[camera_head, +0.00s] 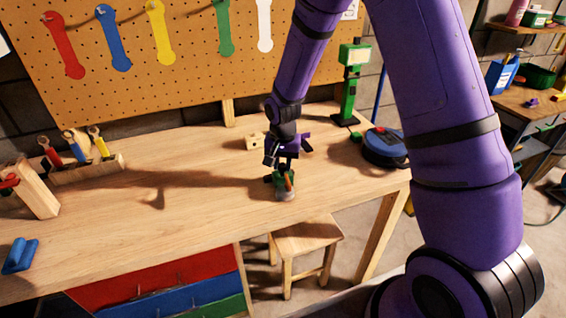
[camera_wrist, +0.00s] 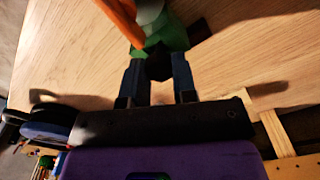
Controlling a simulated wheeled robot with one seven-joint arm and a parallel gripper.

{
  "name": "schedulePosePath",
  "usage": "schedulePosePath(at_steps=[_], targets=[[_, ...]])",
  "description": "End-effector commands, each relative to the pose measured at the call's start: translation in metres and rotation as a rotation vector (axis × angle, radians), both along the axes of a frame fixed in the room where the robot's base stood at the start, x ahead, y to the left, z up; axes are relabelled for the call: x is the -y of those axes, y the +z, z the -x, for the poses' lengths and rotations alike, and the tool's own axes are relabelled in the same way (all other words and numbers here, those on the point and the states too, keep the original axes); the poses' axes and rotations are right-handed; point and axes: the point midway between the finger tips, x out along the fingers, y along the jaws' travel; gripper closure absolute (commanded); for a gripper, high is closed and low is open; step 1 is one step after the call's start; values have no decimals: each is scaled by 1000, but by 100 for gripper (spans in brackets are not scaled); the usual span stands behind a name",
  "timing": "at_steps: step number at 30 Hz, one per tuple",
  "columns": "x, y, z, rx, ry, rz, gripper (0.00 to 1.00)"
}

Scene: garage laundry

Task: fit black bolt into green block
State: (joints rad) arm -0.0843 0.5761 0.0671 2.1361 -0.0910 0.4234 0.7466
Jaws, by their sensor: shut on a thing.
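The green block (camera_head: 278,179) sits near the front edge of the workbench, with an orange part and a grey rounded part against it. My gripper (camera_head: 279,165) is right at the block, pointing down. In the wrist view the green block (camera_wrist: 170,36) lies just beyond my fingertips, with the orange bar on its left. A dark piece, seemingly the black bolt (camera_wrist: 158,68), is between my two fingers, and they are shut on it. It appears to meet the block's near side. Whether its tip is inside the block is hidden.
A small wooden block (camera_head: 255,141) stands behind my gripper. A blue round case (camera_head: 384,150) and a green stand (camera_head: 350,90) are to the right. A wooden rack with coloured tools (camera_head: 85,170) is at left. The middle of the workbench (camera_head: 190,185) is clear.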

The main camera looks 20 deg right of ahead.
Motion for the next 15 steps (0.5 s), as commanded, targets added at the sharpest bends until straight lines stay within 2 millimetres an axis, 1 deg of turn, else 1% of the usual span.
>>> schedulePosePath(at_steps=[1,3,14,15], targets=[[0,-9,4,-13,0,1,99],[0,-11,5,-14,0,1,98],[0,-15,6,-13,-1,1,98],[0,-15,6,-13,-1,1,72]])
